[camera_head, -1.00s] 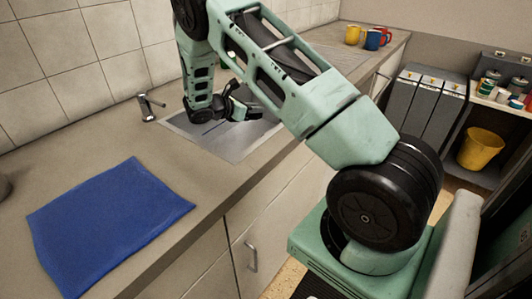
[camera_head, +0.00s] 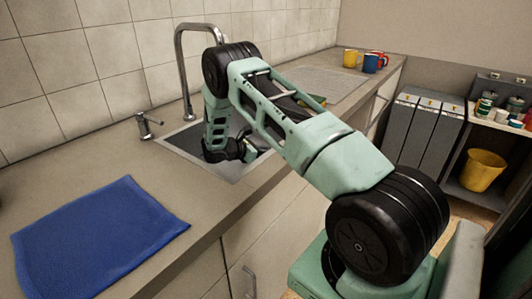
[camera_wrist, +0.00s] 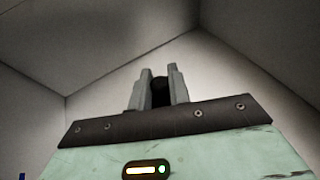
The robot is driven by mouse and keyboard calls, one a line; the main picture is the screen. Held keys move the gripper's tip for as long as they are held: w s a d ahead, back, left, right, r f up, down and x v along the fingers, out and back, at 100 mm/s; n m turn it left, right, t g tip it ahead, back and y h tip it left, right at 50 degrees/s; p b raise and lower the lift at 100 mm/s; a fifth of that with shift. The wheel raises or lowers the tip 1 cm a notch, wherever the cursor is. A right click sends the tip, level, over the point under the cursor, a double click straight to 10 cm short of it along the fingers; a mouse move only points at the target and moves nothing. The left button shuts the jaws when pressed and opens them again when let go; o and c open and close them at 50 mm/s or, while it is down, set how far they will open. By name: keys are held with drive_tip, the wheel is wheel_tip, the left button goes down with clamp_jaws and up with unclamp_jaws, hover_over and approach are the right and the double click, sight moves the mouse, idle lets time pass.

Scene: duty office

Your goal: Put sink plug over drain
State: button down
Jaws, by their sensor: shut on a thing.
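The sink (camera_head: 183,143) is set in the counter, and my arm reaches down into its basin. My gripper (camera_wrist: 160,72) shows in the wrist view with its two grey fingers shut on a small dark thing, likely the sink plug (camera_wrist: 160,91). Only part of the plug shows between the fingers. Pale basin walls (camera_wrist: 235,45) surround the gripper in that view. In the head view the fingertips are hidden behind the sink edge and my arm. The drain is not visible in either view, so I cannot tell how the plug sits relative to it.
A tall curved faucet (camera_head: 181,65) stands behind the sink, close to my arm. A small tap or dispenser (camera_head: 146,124) is left of the basin. A blue cloth (camera_head: 95,235) lies on the near counter. Several mugs (camera_head: 368,62) stand at the far end.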

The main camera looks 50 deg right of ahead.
drive_tip(key=shift+f, duration=0.2)
drive_tip(key=shift+f, duration=0.1)
drive_tip(key=c, duration=1.3)
unclamp_jaws()
drive_tip(key=shift+r, duration=0.2)
drive_tip(key=v, duration=0.7)
drive_tip(key=shift+a+b, duration=0.2)
drive_tip(key=shift+b, duration=0.15)
